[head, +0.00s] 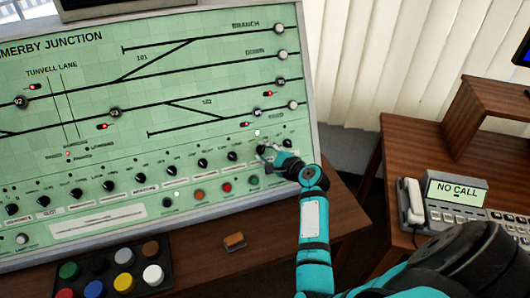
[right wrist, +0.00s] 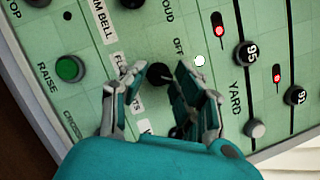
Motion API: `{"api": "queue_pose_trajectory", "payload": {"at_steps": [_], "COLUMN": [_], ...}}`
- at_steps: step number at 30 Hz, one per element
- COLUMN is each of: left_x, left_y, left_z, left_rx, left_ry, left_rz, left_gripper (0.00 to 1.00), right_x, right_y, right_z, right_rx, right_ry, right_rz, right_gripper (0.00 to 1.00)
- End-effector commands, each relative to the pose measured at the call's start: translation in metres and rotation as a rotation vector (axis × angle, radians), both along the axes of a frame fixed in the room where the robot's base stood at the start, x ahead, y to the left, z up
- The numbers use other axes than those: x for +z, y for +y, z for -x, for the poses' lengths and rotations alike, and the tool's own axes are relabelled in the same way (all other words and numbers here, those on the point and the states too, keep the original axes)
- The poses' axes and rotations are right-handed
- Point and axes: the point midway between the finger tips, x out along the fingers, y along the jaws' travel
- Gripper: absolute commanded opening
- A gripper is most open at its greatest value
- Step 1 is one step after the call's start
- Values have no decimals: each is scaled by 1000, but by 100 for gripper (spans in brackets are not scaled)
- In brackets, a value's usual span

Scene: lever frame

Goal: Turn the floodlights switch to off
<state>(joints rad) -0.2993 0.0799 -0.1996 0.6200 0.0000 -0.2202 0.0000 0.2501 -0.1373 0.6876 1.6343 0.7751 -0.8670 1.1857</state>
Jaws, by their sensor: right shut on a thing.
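The floodlights switch is a black rotary knob (right wrist: 158,73) on the green panel (head: 215,60). It shows between my right fingertips in the right wrist view, beside a partly covered label ending in "TS". The word "OFF" (right wrist: 179,47) and a lit white lamp (right wrist: 199,60) are close to it. My right gripper (head: 265,152) is at the lower right of the panel in the head view, shut on this knob. The fingers hide part of the knob and its labels, and I cannot tell which way its pointer faces. My left gripper is not in view.
A row of similar black knobs (head: 203,163) runs left of my right gripper. Below are push buttons, including a red one (head: 227,187). A tray of coloured buttons (head: 117,268) and a small brown block (head: 234,241) are on the desk. A phone (head: 411,201) is at the right.

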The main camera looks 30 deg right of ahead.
Motion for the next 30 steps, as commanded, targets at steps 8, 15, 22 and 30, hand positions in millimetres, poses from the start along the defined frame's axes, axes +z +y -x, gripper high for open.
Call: {"api": "queue_pose_trajectory", "payload": {"at_steps": [8,15,22,30], "left_x": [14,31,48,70], "left_y": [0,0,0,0], "left_z": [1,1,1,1], "left_rx": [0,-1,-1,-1], "left_ry": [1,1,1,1], "left_rz": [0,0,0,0], "left_gripper": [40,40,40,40], "right_x": [2,4,6,6], "right_y": [-1,-1,-2,-1], "right_z": [0,0,0,-1], "right_rx": [74,177,280,399], "right_ry": [38,87,136,191], "right_rz": [131,317,504,717], "right_gripper": [0,0,0,0]}}
